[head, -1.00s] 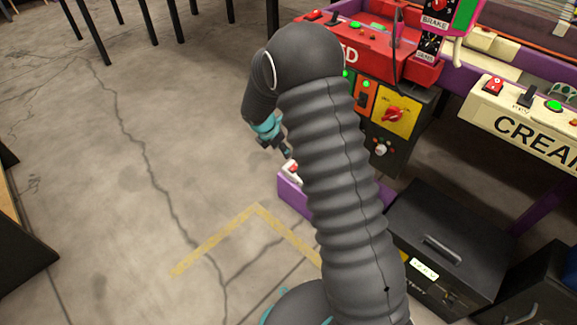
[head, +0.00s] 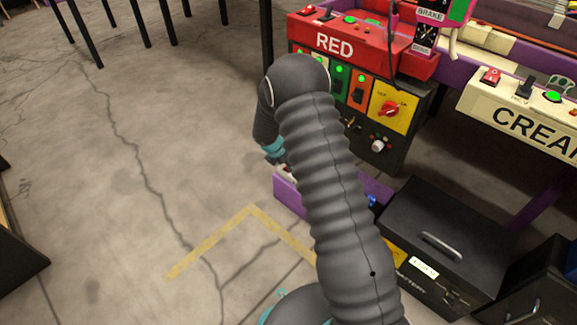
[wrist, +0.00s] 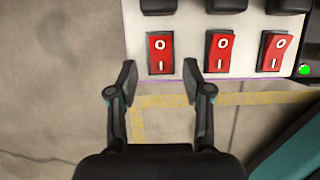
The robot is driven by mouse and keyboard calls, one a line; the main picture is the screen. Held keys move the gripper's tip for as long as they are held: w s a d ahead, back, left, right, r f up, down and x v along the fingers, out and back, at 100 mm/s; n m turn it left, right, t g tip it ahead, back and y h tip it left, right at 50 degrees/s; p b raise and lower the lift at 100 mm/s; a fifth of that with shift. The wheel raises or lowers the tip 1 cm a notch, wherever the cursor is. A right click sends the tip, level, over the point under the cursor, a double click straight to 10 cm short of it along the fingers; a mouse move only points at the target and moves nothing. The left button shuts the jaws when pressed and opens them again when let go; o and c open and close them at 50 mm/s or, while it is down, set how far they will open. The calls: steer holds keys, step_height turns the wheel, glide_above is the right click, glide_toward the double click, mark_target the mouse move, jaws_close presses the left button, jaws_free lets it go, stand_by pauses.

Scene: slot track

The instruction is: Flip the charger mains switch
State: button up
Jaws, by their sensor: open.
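My gripper (wrist: 160,76) is open and empty in the wrist view. Its two fingertips lie just below and either side of the left red rocker switch (wrist: 161,52), with nothing between them. A middle red rocker (wrist: 219,51) and a right red rocker (wrist: 275,52) stand beside it on a white strip (wrist: 190,48). All three bear an O at the top and an I at the bottom. No charger label is readable, so I cannot tell which is the charger mains switch. In the head view my arm hides most of the strip and the fingertips.
Black blocks (wrist: 226,5) sit above the rockers. A green light (wrist: 304,70) glows at right. The red RED console (head: 350,43) stands above a dark panel with a yellow rotary-switch plate (head: 394,106). A black battery box (head: 440,235) stands right of my arm.

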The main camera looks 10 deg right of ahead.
steer(key=shift+w+d+f, duration=0.15)
steer(key=shift+d+f, duration=0.05)
steer(key=shift+f, duration=0.3)
